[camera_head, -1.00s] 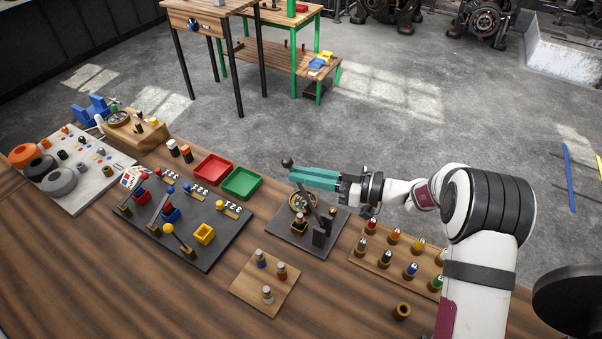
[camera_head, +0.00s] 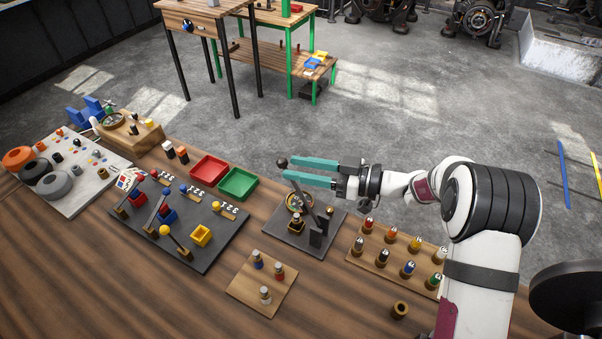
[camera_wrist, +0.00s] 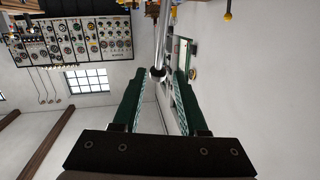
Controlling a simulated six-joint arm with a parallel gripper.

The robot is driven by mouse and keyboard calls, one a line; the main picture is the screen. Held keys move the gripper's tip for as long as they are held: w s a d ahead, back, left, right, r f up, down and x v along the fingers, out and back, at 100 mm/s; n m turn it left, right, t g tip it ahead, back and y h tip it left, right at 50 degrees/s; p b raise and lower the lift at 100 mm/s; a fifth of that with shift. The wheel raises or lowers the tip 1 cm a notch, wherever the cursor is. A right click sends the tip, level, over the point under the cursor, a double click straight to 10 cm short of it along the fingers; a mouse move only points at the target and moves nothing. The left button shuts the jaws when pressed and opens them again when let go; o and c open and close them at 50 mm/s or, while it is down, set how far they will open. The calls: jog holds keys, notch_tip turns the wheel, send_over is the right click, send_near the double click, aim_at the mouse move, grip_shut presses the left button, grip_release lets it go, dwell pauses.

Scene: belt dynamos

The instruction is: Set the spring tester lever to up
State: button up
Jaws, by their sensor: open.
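The spring tester is a dark plate (camera_head: 285,240) with a round gauge (camera_head: 299,201) and a small block on it. Its grey lever (camera_head: 303,200) rises from a black bracket and leans up and to the left, ending in a black ball knob (camera_head: 282,162). My gripper (camera_head: 286,170) has green fingers spread apart, pointing left at the knob end. In the wrist view, the knob (camera_wrist: 157,72) shows between the fingertips of my gripper (camera_wrist: 160,78), with a gap on each side. The lever runs away beyond it.
A rack of small capped pegs (camera_head: 388,253) stands right of the tester, below my arm. A green tray (camera_head: 238,184) and a red tray (camera_head: 209,170) lie to the left. A dark board (camera_head: 190,245) with other levers is further left.

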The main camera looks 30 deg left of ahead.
notch_tip(320, 180, up, 2)
jog(key=shift+r, duration=0.25)
jog(key=w+d+r, duration=0.2)
jog(key=d+r, duration=0.4)
jog(key=d, duration=0.5)
jog(key=shift+d+r, duration=0.3)
jog(key=shift+c, duration=0.2)
